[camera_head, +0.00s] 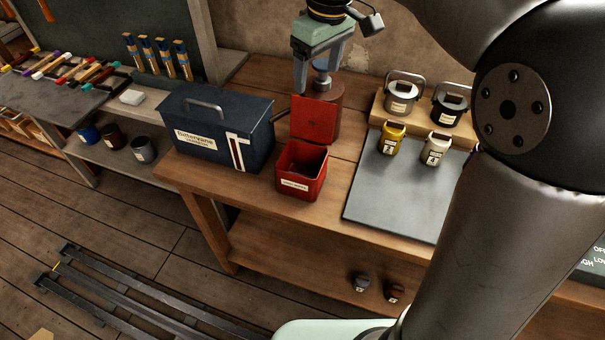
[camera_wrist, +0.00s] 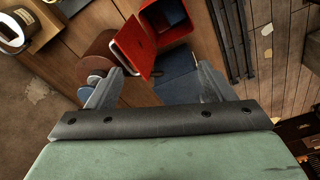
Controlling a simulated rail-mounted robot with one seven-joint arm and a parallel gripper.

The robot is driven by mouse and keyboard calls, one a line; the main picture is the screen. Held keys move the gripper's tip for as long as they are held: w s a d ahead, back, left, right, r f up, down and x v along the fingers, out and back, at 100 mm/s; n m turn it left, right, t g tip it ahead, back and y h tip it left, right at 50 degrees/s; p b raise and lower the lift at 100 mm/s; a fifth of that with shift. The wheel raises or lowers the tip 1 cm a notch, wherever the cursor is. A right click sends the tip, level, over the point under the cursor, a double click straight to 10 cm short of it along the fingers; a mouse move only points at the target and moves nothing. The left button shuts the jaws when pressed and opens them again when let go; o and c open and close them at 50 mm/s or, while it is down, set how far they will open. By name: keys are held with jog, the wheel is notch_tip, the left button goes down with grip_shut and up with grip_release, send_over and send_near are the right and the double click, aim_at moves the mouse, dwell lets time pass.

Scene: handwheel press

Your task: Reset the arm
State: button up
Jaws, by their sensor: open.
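My gripper (camera_head: 317,78) hangs over the back of the wooden bench, pointing down, above and behind the red box. In the wrist view my gripper (camera_wrist: 161,72) has its two fingers spread wide with nothing held between them. A brown cylinder (camera_head: 327,108) with a silver top stands behind the red box's lid, close under the fingers. It also shows in the wrist view (camera_wrist: 97,48) beside the left finger. The red box (camera_head: 302,172) stands open, its lid (camera_head: 314,119) raised at the back; its inside is mostly dark.
A dark blue toolbox (camera_head: 217,127) stands left of the red box. Right are a grey mat (camera_head: 392,192), yellow (camera_head: 391,138) and cream (camera_head: 436,149) canisters, and two handled pots (camera_head: 401,97) on a wooden riser. My arm hides the bench's right side. Black rails (camera_head: 130,298) lie on the floor.

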dwell(0.4)
jog(key=s+d+f+m, duration=0.3)
jog(key=s+d+f, duration=0.1)
jog(key=s, duration=0.3)
jog(key=s+d+f+m, duration=0.3)
jog(key=s+d+f, duration=0.1)
jog(key=s+f, duration=0.3)
jog(key=s+d+f+m+h, duration=0.1)
jog(key=s+d+f+m, duration=0.2)
jog(key=s, duration=0.6)
notch_tip(320, 180, down, 3)
jog(key=shift+s+d+r, duration=0.15)
jog(key=shift+d+r, duration=0.05)
jog(key=shift+d, duration=0.6)
